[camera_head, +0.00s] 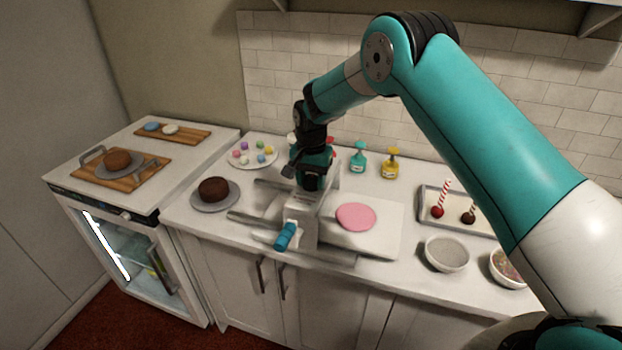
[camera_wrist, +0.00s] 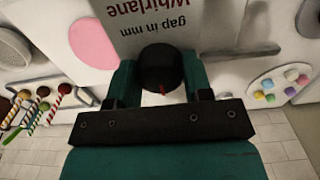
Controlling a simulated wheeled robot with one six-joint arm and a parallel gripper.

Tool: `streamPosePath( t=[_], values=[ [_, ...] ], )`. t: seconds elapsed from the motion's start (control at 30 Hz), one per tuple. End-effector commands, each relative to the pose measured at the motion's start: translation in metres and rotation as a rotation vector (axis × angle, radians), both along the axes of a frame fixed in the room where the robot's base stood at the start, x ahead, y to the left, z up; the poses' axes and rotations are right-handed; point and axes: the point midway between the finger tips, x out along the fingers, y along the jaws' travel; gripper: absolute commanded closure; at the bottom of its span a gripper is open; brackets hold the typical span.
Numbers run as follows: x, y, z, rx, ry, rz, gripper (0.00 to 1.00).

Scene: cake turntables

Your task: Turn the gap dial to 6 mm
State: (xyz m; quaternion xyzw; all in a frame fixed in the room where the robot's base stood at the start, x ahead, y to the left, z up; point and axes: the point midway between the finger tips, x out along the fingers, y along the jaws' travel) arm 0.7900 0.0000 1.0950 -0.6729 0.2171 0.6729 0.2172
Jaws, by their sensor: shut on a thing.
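The gap dial (camera_wrist: 161,68) is a round black knob with a small red pointer mark, seen in the wrist view. It sits on the grey machine, whose face (camera_wrist: 165,22) reads "Whirlane" and "gap in mm", upside down in this view. My gripper (camera_wrist: 160,80) has a teal finger on each side of the dial and is shut on it. The scale numbers are hidden or cannot be read, so the setting cannot be told. In the head view the machine (camera_head: 302,222) stands on the counter, with my gripper (camera_head: 312,180) over its top; the dial is hidden there.
A pink disc (camera_head: 356,216) lies on the white board right of the machine. A blue-handled crank (camera_head: 286,236) sticks out in front. A chocolate cake (camera_head: 215,189) stands at left, a plate of coloured balls (camera_head: 251,153) behind it. Bowls (camera_head: 446,253) and a tray (camera_head: 430,205) are at right.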

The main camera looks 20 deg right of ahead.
Motion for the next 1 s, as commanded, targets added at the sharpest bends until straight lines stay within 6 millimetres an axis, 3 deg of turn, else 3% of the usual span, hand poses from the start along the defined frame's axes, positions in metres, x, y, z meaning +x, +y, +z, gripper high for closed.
streamPosePath(
  t=[0.27, 1.0],
  values=[
    [0.0005, -0.0001, -0.0009, 0.0, -0.001, 0.083, 0.78],
    [0.0009, -0.0001, 0.0004, -0.001, -0.003, 0.647, 0.78]
  ],
)
